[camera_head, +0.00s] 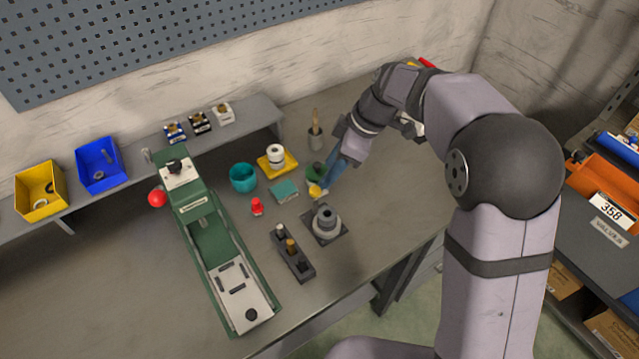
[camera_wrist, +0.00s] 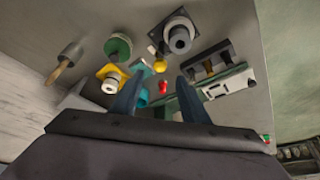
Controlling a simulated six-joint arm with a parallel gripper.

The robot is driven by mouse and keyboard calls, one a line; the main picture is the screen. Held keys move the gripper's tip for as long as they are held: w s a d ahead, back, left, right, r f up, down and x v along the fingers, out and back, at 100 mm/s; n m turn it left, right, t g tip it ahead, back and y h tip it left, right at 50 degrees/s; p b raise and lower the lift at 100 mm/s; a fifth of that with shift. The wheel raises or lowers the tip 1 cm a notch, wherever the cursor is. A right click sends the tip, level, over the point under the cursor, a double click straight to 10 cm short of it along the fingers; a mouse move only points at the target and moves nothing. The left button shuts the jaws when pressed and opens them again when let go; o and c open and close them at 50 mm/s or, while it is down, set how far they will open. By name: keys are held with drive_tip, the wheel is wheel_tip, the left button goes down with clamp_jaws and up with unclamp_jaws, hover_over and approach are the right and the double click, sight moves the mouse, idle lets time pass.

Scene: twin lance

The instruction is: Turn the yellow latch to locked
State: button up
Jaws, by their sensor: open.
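A small yellow rounded piece (camera_head: 316,190), possibly the yellow latch, is on the bench just beyond my blue fingertips in the head view. It also shows in the wrist view (camera_wrist: 160,66), beyond the gap between my fingers. Its locked or unlocked position cannot be made out. A yellow square plate (camera_wrist: 103,71) bearing a white ring-topped cylinder stands to its left.
A grey flanged cylinder (camera_head: 326,221), a black block with pegs (camera_head: 291,252), a red piece (camera_head: 257,206) and a teal block (camera_head: 285,190) stand close by. A teal cup (camera_head: 243,177) and a long green fixture (camera_head: 215,240) are further left. A brush holder (camera_head: 315,139) stands behind.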

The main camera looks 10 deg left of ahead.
sight(316, 190)
drive_tip(key=shift+f, duration=0.15)
drive_tip(key=shift+p+x, duration=1.3)
drive_tip(key=shift+x, duration=2.25)
clamp_jaws()
drive_tip(key=c, duration=1)
unclamp_jaws()
